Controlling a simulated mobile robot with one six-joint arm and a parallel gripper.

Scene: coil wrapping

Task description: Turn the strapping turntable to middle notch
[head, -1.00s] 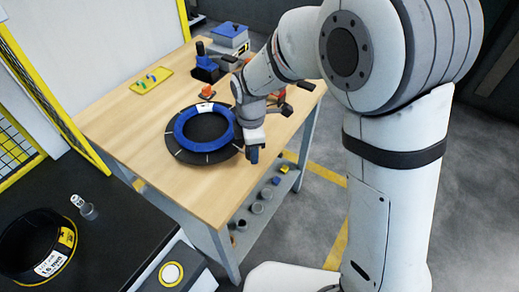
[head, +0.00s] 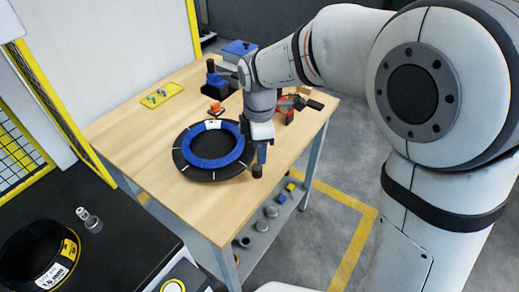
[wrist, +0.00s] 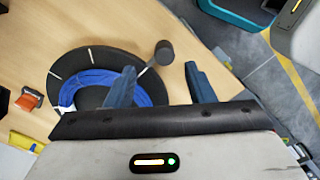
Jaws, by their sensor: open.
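The strapping turntable (head: 190,168) is a black disc with white marks on the wooden table; it also shows in the wrist view (wrist: 98,57). A blue coil (head: 240,150) with a white label lies on it. A dark round knob (wrist: 164,52) on a thin rod sticks out from the disc's rim; in the head view the knob (head: 257,171) is at the disc's right. My gripper (wrist: 159,70) is open, its blue fingers apart on either side of the knob's line in the wrist view. In the head view my gripper (head: 262,153) points down just above the knob. Contact cannot be told.
A yellow tray (head: 150,101) with small coloured pieces, an orange item (head: 215,110) and a blue-topped device (head: 238,50) stand farther back. A red tool (head: 285,112) lies beyond my gripper. A black coil (head: 35,250) is on the dark bench at left. The table's front is clear.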

